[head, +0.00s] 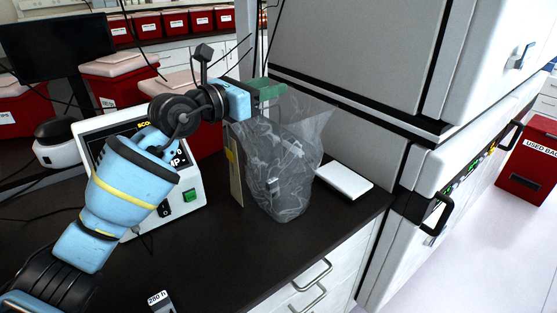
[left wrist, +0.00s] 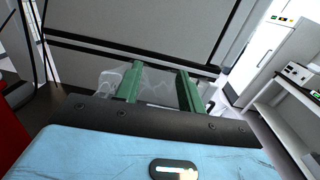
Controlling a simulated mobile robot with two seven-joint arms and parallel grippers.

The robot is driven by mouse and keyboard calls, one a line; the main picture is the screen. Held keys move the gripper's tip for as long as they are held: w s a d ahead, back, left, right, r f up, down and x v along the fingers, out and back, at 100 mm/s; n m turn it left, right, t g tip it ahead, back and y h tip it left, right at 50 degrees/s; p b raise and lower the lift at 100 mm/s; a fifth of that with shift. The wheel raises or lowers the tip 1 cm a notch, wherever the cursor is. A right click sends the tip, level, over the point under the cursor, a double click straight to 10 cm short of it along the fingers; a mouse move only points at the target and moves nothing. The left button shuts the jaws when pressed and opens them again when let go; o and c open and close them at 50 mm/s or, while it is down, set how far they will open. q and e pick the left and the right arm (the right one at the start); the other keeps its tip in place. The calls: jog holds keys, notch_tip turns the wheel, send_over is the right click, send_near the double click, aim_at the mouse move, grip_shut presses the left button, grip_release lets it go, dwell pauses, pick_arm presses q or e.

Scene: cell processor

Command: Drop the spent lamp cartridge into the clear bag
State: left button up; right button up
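The clear bag (head: 290,150) stands open-topped and crumpled on the dark counter; it also shows behind the fingers in the left wrist view (left wrist: 156,80). My left gripper (head: 268,90) is above the bag's mouth, at its upper left. In the left wrist view its two green fingers (left wrist: 160,88) are apart with nothing held between them. A small grey block with a pale face (head: 272,185) shows through the bag's film, low inside; it may be the spent lamp cartridge, but the film blurs it. My right gripper is not in view.
A white instrument with a screen (head: 188,190) stands left of the bag. A white flat box (head: 344,180) lies to its right, by the large grey cabinet (head: 350,45). A small block marked "280 n" (head: 160,300) is at the counter's front. Bare counter lies between.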

pick_arm(q)
jog(key=v, duration=0.7)
jog(key=shift+s+a, duration=0.25)
jog(key=shift+a, duration=0.05)
dwell(0.5)
